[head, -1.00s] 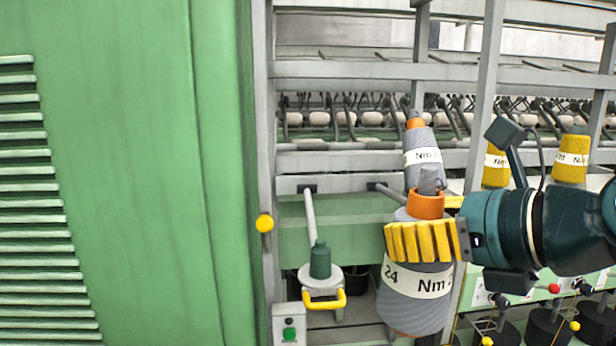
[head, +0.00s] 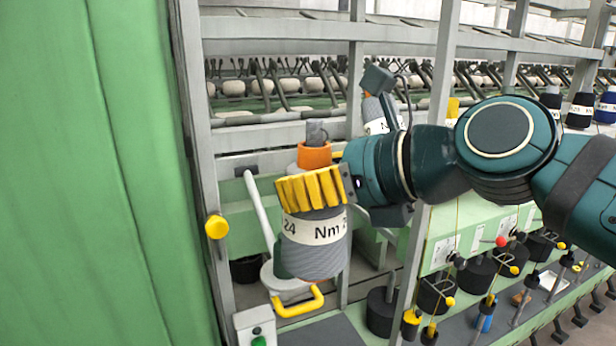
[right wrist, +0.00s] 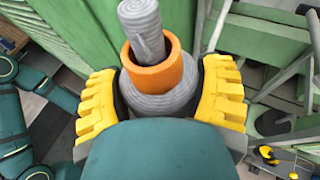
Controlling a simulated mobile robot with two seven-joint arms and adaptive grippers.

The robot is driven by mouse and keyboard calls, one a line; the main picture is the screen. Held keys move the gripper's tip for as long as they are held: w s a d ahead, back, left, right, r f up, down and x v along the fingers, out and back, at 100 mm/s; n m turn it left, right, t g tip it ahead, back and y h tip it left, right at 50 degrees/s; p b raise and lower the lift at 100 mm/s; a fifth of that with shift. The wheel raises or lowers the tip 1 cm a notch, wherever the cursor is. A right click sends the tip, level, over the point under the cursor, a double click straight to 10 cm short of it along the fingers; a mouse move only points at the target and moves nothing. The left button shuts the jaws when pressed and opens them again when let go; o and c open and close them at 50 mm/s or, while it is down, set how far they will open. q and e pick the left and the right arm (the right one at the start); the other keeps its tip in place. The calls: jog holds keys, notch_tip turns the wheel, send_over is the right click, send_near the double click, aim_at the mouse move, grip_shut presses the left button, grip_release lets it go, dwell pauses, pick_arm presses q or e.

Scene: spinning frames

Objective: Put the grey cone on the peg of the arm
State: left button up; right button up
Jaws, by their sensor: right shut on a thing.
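The grey cone (head: 315,258) has a white band reading "24 Nm" and an orange collar (head: 314,155) with a grey stub above it. My right gripper (head: 312,188) is shut on its upper part and holds it nearly upright. In the right wrist view, the yellow finger pads flank the cone (right wrist: 160,104) below the collar. The light grey arm (head: 258,208) ends in a round plate with a yellow handle (head: 300,303). The cone overlaps the plate in the head view and hides most of the dark green peg (head: 280,260). Whether they touch cannot be told. My left gripper is out of view.
A green machine panel (head: 100,170) fills the left. A grey upright (head: 195,150) with a yellow knob (head: 216,227) stands beside the arm. Another cone (head: 375,115) is partly hidden behind my right arm.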

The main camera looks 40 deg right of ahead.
jog(key=shift+w+d, duration=1.4)
jog(key=shift+w, duration=4.65)
notch_tip(320, 180, down, 6)
jog(key=b, duration=0.5)
jog(key=shift+f+b, duration=1.45)
jog(key=shift+f, duration=0.5)
jog(key=o, duration=1.3)
jog(key=shift+f, duration=0.1)
jog(key=shift+s, duration=0.1)
jog(key=v, duration=1.2)
